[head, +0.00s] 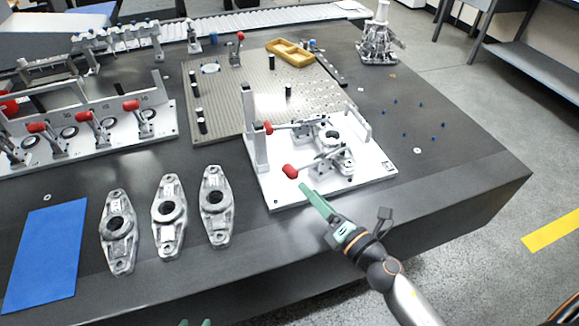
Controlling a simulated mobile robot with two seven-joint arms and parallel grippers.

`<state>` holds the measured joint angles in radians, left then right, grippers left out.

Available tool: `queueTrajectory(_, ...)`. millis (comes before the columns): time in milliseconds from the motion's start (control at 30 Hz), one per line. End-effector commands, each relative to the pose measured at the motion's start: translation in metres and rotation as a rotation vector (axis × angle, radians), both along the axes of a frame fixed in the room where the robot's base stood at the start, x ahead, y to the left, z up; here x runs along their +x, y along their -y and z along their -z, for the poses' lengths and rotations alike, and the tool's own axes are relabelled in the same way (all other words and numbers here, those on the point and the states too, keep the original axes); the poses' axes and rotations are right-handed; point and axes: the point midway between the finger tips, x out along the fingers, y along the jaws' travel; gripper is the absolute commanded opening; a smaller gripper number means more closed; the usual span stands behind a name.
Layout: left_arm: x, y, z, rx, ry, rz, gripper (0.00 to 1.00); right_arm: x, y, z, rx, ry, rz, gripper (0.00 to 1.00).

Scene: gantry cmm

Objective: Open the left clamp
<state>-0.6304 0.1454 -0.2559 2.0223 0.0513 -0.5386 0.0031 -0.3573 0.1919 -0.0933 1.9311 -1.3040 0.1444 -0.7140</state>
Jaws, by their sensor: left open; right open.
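A white fixture plate (275,197) on the dark table holds a grey metal part (331,140). Two toggle clamps are on it; their red-tipped handles lie low, pointing left. The farther clamp's red grip (269,128) is beside the upright post, and the nearer clamp's red grip (291,171) is toward the front edge. Which one is the left clamp I cannot tell from the picture alone. My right gripper (306,187) has green fingers just below and right of the nearer red grip, apparently not holding it.
Several loose metal brackets (215,205) lie left of the fixture, with a blue mat (48,250) beyond. A second fixture (90,141) with red-handled clamps is at left. A perforated plate (228,112) and yellow tray (290,52) are behind. The table's right side is fairly clear.

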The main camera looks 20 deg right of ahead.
Motion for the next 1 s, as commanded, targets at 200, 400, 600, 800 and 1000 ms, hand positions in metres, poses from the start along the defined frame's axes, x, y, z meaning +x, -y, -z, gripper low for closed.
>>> queueTrajectory(200, -0.002, 0.0, -0.005, 0.0, -0.006, -0.001, 0.5, 0.04, -0.012, -0.003, 0.002, 0.002, 0.001, 0.64)
queueTrajectory(400, -0.001, -0.002, -0.006, 0.001, 0.002, -0.007, 0.5, 0.069, -0.021, -0.001, 0.002, 0.001, 0.001, 0.64)
queueTrajectory(600, -0.002, -0.004, -0.003, 0.004, -0.004, -0.011, 0.5, 0.084, -0.026, 0.0, 0.003, 0.0, 0.001, 0.64)
queueTrajectory(800, -0.002, -0.004, -0.003, 0.004, -0.005, -0.012, 0.5, 0.087, -0.027, 0.0, 0.003, -0.002, 0.001, 0.64)
queueTrajectory(1000, -0.002, -0.004, -0.003, 0.005, -0.006, -0.012, 0.5, 0.087, -0.027, 0.0, 0.003, -0.002, 0.001, 0.58)
